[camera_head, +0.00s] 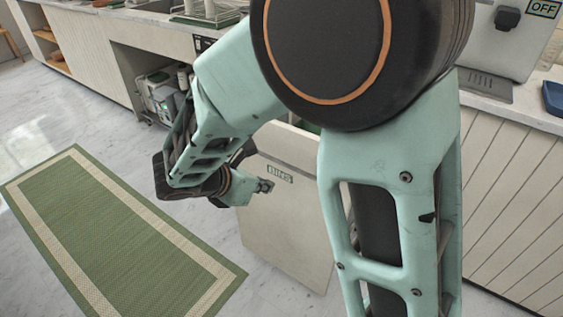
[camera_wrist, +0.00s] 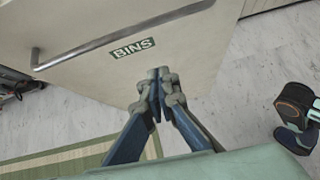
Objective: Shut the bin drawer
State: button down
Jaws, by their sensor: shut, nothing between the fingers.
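The bin drawer (camera_head: 285,225) has a cream front with a green "BINS" label. It stands pulled out from the counter, and part of it is hidden behind my arm in the head view. In the wrist view the drawer front (camera_wrist: 190,62) fills the upper middle, with a long metal bar handle (camera_wrist: 120,36) along its top. My gripper (camera_head: 266,186) is in front of the drawer face, just below and left of the label. In the wrist view my gripper (camera_wrist: 158,76) is shut and empty, its fingertips close to the face below the label. I cannot tell if they touch it.
A green mat with a beige border (camera_head: 110,240) lies on the floor to the left. An open under-counter bay (camera_head: 160,90) holds equipment further left. The slatted counter front (camera_head: 510,195) is at the right.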

jog(key=a+f, duration=0.1)
jog(key=a, duration=0.1)
jog(key=b, duration=0.4)
send_near(290, 183)
jog(key=shift+n, duration=0.4)
jog(key=shift+x, duration=3.05)
